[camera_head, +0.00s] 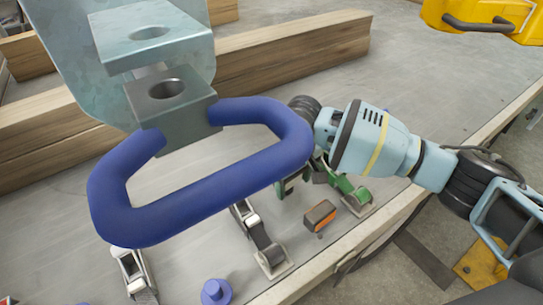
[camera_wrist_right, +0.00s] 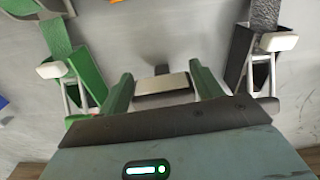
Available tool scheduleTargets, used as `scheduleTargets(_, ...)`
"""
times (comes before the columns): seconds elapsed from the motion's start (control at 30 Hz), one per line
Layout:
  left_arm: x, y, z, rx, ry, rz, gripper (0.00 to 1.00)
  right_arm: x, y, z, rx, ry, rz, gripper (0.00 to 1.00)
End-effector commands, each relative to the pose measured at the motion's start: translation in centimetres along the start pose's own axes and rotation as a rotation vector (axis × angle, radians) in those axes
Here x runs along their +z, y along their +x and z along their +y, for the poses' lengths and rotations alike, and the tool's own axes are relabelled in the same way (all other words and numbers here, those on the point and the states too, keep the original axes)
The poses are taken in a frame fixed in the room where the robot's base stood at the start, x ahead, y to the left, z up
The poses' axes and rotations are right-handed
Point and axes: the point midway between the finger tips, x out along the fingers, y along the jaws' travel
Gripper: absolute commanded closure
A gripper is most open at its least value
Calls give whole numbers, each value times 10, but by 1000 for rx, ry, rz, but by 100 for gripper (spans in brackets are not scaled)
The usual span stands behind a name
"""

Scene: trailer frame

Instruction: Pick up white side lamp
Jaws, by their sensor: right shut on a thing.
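My right gripper (camera_wrist_right: 163,82) is shut on a small pale block with a dark base, which looks like the white side lamp (camera_wrist_right: 161,84). In the right wrist view the block lies between the two green fingers. In the head view my right gripper (camera_head: 298,180) points down at the grey bed, partly hidden behind a blue handle. The lamp cannot be made out there. I cannot tell whether it still touches the surface. My left gripper is not in view.
The blue loop handle (camera_head: 205,198) on a grey metal bracket (camera_head: 172,105) blocks much of the head view. An orange-fronted block (camera_head: 319,214), a green latch (camera_head: 346,190), metal latches (camera_head: 262,243) and a blue knob (camera_head: 215,291) lie nearby. Wooden beams (camera_head: 290,55) lie behind.

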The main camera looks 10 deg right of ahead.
Motion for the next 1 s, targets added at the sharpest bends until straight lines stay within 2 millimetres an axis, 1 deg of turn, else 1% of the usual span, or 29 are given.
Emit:
scheduleTargets(0.03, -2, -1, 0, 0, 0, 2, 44, -2, -11, 0, -1, -1, 6, 62)
scheduleTargets(0.2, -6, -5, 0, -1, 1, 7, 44, -2, -44, 0, 0, -1, 7, 62)
scheduleTargets(0.4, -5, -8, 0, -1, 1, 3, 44, -1, -75, 0, -1, 0, 5, 62)
scheduleTargets(0.57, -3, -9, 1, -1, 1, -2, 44, -1, -88, 0, -1, 0, 3, 62)
scheduleTargets(0.77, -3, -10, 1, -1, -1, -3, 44, 0, -91, 1, 0, 7, 3, 62)
scheduleTargets(0.87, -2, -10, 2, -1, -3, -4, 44, 8, -96, 5, 2, 44, 9, 62)
scheduleTargets(0.97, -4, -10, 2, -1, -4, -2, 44, 24, -105, 9, 2, 116, 17, 62)
scheduleTargets(1.0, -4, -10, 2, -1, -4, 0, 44, 32, -109, 11, 2, 152, 20, 62)
